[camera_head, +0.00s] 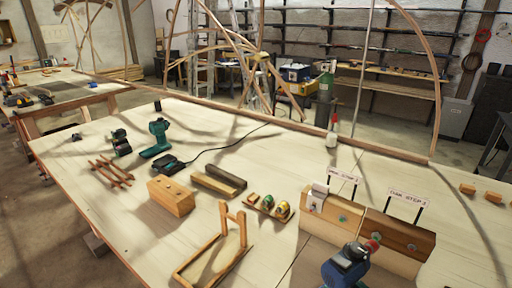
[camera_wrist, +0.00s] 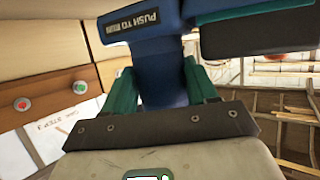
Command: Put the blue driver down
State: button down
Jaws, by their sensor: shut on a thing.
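The gripper is not clearly visible in the head view. Whether the driver touches the block is hard to tell.
A long wooden block (camera_head: 398,232) with small signs and a metal fitting stands at the table's right. A teal drill (camera_head: 158,135), a black battery unit (camera_head: 169,165), a brown block (camera_head: 171,197) and a wooden frame (camera_head: 190,275) lie left. Bare tabletop (camera_head: 110,200) shows between them.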

aim_at(350, 279)
notch_tip(350, 279, down, 2)
jog(key=shift+f+b, duration=0.1)
jog(key=shift+b, duration=0.4)
notch_tip(350, 279, up, 6)
jog(key=p, duration=0.3)
jog(key=shift+p, duration=0.4)
jog(key=shift+f+b, duration=1.9)
jog(key=shift+f, duration=1.15)
jog(key=shift+r+p, duration=2.1)
jog(key=shift+r, duration=1.4)
notch_tip(350, 279, down, 7)
jog(key=b, duration=0.4)
jog(key=shift+f, duration=0.1)
jog(key=shift+s, duration=0.1)
